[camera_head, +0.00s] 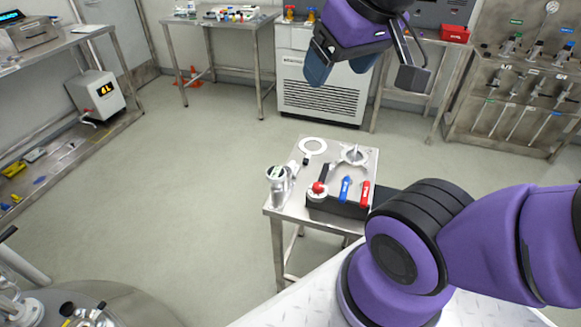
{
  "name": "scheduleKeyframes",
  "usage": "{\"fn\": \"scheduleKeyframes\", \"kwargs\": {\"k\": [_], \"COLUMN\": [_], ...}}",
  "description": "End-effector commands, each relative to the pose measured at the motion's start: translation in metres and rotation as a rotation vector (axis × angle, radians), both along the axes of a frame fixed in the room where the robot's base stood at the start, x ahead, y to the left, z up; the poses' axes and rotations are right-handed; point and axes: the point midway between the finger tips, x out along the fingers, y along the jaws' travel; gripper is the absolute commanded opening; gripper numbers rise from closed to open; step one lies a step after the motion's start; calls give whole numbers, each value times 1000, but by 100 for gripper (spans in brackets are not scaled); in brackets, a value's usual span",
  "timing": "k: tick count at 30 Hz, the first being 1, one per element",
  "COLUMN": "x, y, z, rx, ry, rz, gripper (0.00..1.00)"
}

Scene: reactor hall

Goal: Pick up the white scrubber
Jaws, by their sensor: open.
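My gripper (340,66) hangs at the top, right of centre, with its two dark blue fingertips apart and nothing visible between them. It is well above and behind the small steel table (325,213) in the picture. I cannot surely pick out the white scrubber. On that table a flat white ring with a short dark handle (312,147) lies at the back left. A small white piece (293,168) lies at the left, partly hidden by a metal gauge-like fitting (279,185). I cannot tell whether either is the scrubber.
The small table also holds a metal clamp-like part (353,155) and a black block (333,207) with red and blue handles. My lower arm stands close at its right. Steel benches (215,22) line the back. A rounded metal vessel (125,305) is front left. The floor between is clear.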

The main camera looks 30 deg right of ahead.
Motion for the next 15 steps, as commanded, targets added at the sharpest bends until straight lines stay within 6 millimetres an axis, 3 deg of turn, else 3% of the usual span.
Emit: {"fn": "scheduleKeyframes", "kwargs": {"k": [10, 11, 13, 15], "x": [0, 0, 1, 4], "y": [0, 0, 0, -1], "z": [0, 0, 0, 0], "rx": [0, 0, -1, -5], "ry": [0, 0, 1, 5], "rz": [0, 0, 0, 2], "gripper": [78, 80, 94, 94]}}
